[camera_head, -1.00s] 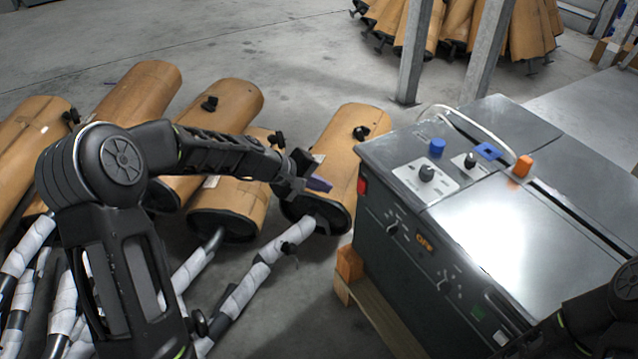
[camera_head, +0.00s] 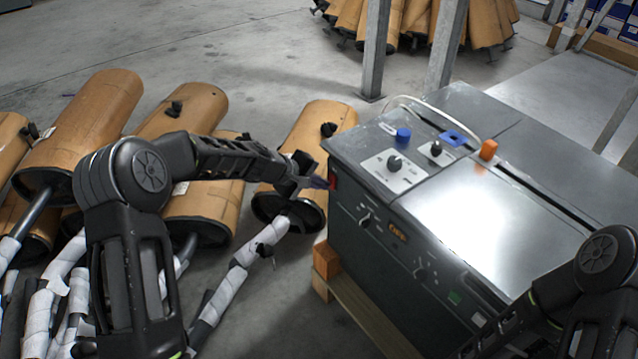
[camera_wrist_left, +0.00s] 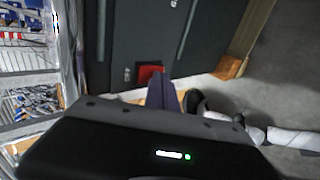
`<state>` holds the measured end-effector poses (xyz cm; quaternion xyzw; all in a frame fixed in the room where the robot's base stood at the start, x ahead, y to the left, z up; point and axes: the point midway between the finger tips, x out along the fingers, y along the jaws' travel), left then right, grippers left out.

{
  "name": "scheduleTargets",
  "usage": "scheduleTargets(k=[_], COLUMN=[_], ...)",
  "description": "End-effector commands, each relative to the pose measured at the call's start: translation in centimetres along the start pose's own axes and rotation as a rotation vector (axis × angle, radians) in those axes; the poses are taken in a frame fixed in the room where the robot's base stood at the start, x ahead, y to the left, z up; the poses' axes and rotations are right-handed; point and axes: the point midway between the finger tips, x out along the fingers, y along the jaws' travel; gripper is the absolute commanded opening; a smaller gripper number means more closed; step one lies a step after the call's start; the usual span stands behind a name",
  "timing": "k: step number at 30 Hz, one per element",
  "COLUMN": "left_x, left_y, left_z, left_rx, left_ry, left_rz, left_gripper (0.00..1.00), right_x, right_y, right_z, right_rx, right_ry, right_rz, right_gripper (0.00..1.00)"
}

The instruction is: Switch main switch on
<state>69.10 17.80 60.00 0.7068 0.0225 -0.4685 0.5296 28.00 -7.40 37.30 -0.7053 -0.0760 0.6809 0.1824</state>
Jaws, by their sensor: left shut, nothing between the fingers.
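The grey machine (camera_head: 345,215) stands at the right on a wooden pallet. In the left wrist view the red switch (camera_wrist_left: 150,75) shows on the dark panel, directly beyond the fingers. My left gripper (camera_head: 322,184) is shut and empty, its purple fingertips close to the red switch. In the left wrist view the fingers (camera_wrist_left: 161,90) overlap the switch's lower right part; I cannot tell whether they touch. My right arm shows at the lower right, its gripper out of view.
Metal posts (camera_head: 376,50) stand behind. An orange block (camera_head: 326,258) sits at the pallet corner.

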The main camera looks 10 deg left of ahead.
Motion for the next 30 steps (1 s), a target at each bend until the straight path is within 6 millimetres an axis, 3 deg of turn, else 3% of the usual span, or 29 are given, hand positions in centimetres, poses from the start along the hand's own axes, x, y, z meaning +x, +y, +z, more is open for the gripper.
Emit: scheduleTargets(k=[2,30], left_x=[0.7,-0.7], left_y=[-0.1,1.6], left_z=[0.0,0.1], left_rx=[0.001,0.001], left_ry=[-0.001,-0.001], left_rz=[0.000,0.004], left_gripper=[0.00,0.00], right_x=[0.6,-0.7], right_y=[0.2,-0.3], right_z=[0.0,0.0], right_rx=[0.000,0.000], right_ry=[0.000,0.000], right_rz=[0.000,0.000], right_gripper=[0.00,0.00])
